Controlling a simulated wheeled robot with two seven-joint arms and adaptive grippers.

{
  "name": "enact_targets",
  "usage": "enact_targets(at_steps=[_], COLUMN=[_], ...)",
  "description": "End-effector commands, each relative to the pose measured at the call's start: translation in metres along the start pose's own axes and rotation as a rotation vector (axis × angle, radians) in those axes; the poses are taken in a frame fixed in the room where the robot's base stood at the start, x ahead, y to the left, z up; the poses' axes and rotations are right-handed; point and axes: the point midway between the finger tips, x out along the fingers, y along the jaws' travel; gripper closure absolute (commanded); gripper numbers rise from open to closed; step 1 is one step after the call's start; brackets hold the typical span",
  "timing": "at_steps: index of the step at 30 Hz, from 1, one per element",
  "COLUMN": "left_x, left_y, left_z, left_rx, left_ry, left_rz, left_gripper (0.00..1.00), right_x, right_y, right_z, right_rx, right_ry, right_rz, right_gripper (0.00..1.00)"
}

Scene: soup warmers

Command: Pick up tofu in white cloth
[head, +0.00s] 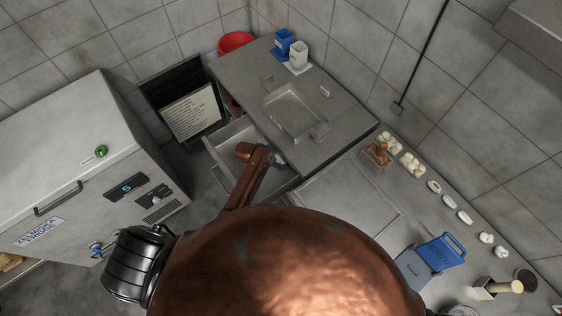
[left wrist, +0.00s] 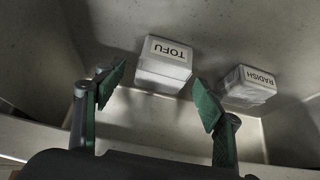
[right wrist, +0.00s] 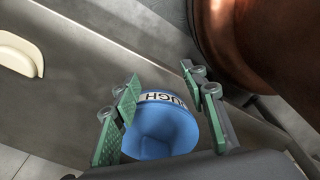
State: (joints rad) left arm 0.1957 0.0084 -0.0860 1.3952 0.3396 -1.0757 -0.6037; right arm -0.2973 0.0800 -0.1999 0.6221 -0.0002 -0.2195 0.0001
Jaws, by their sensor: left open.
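A white block labelled TOFU (left wrist: 162,64) lies in the metal drawer, seen in the left wrist view. In the head view the open drawer (head: 215,150) sits under the counter, and my left gripper (head: 277,160) reaches down into it. The left wrist view shows the left fingers (left wrist: 155,97) open and empty, with the tofu block just beyond and between them. My right gripper (right wrist: 165,98) has its fingers on either side of a blue round object (right wrist: 163,132) with a partly hidden label; whether they press on it is unclear.
A white block labelled RADISH (left wrist: 250,84) lies right of the tofu. The drawer walls are close around both. The metal counter (head: 355,185) holds food pieces and a blue-handled tool (head: 440,252). A grey machine (head: 90,170) stands at left.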

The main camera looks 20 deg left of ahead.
Motion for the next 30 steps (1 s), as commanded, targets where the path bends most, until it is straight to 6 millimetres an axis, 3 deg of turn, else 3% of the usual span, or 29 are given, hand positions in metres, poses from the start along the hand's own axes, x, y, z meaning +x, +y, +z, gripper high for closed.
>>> enact_targets(at_steps=[5, 13, 30], left_x=[0.022, 0.024, 0.024], left_y=[0.0, 0.0, -0.001], left_z=[0.001, 0.0, 0.001], left_rx=[-0.001, -0.001, -0.001], left_ry=[-0.001, 0.0, -0.001], left_rz=[0.0, -0.001, -0.001], left_gripper=[0.36, 0.36, 0.75], right_x=[0.005, 0.005, 0.005], right_y=[0.0, -0.001, -0.001], right_z=[0.002, 0.003, 0.006], right_rx=[0.0, 0.0, 0.001], right_ry=[-0.001, -0.003, -0.008], right_rz=[0.0, -0.001, -0.001], right_gripper=[0.6, 0.6, 0.6])
